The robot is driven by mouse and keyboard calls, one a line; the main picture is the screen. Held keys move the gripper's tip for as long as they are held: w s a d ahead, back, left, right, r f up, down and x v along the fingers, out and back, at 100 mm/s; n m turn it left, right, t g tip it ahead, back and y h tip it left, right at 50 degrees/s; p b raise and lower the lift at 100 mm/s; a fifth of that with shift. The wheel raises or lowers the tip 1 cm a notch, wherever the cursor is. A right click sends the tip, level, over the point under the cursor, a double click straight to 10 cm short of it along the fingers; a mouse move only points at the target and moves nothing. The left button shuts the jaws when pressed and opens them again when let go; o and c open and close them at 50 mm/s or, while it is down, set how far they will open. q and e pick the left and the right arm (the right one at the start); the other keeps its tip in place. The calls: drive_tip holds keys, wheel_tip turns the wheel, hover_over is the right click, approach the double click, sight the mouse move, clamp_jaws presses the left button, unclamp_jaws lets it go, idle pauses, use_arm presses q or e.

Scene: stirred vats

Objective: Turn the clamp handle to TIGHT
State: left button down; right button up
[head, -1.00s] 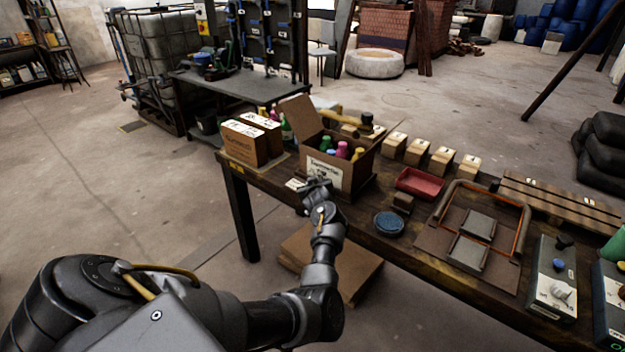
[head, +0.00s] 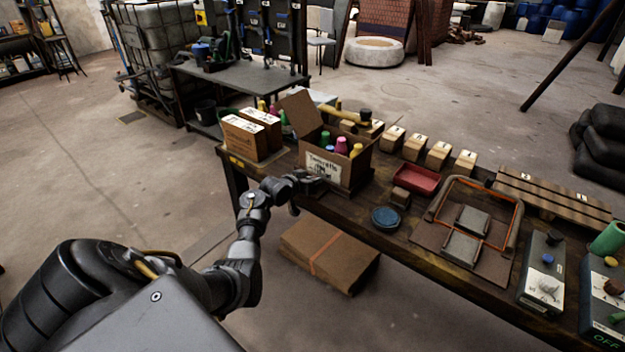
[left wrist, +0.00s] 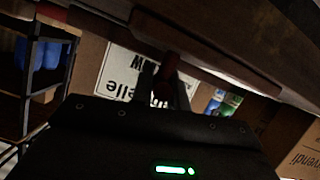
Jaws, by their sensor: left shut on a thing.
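My left gripper (head: 316,184) is at the front edge of the workbench, just below the open cardboard box with the white label. In the left wrist view its two dark fingers (left wrist: 168,92) are shut on a dark red piece (left wrist: 169,70), which looks like the clamp handle. The rest of the clamp is hidden by the gripper and too dark to make out. No TIGHT marking can be read. In the head view the handle is hidden behind the gripper. My right gripper is not in view.
The open cardboard box (head: 322,168) holds several coloured bottles. Closed cartons (head: 240,140) stand to its left. A red tray (head: 416,180), a blue round dish (head: 386,218) and control boxes (head: 541,283) lie along the workbench to the right. A flat carton (head: 325,255) lies below.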

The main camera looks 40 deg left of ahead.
use_arm(q)
drive_tip(key=shift+r+m+h, duration=0.15)
drive_tip(key=shift+m+h, duration=0.25)
drive_tip(key=shift+h, duration=0.1)
drive_tip(key=c, duration=1.4)
unclamp_jaws()
